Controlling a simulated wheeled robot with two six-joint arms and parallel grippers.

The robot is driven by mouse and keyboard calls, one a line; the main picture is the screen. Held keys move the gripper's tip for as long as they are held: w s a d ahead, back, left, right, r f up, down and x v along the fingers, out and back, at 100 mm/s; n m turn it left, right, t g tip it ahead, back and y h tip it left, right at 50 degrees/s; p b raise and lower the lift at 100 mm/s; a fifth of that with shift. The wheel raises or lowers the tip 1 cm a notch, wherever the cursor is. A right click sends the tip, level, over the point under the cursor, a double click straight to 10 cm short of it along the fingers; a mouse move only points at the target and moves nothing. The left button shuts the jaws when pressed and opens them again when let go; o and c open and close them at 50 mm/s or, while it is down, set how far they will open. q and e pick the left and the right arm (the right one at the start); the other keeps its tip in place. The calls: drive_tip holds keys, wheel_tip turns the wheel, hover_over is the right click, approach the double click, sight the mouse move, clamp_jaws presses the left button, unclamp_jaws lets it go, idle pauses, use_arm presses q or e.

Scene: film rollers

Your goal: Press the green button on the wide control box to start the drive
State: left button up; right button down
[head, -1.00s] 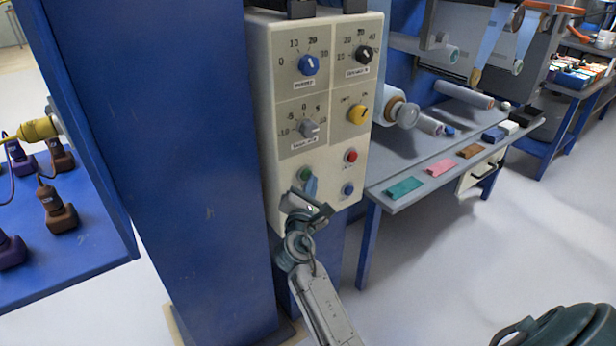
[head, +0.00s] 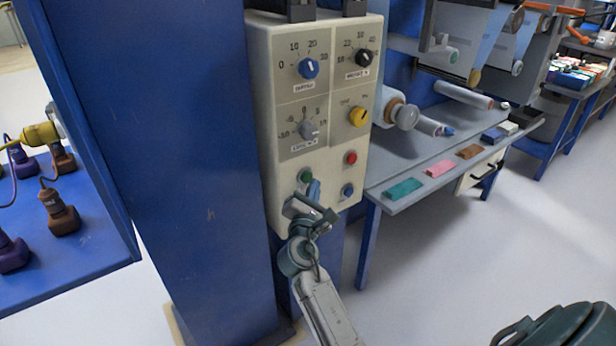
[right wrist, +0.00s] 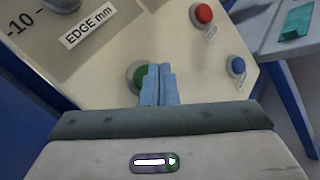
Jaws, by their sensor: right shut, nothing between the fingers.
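The cream control box (head: 262,120) is mounted on the blue column, with dials above and buttons below. The green button (head: 305,175) is at its lower left; it also shows in the right wrist view (right wrist: 137,76), partly covered by my fingers. My right gripper (head: 314,188) is shut and empty, its blue fingertips together at the lower right edge of the green button. In the right wrist view the fingertips (right wrist: 159,72) overlap the button's right side; I cannot tell whether they touch it.
A red button (head: 351,158) and a blue button (head: 348,190) sit close to the right of the green one. The grey dial (head: 309,129) is above.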

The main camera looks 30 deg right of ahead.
drive_tip(key=shift+s, duration=0.1)
drive_tip(key=shift+s+d+p, duration=0.2)
drive_tip(key=shift+s+p, duration=0.55)
drive_tip(key=shift+s, duration=1.7)
drive_tip(key=shift+f, duration=0.1)
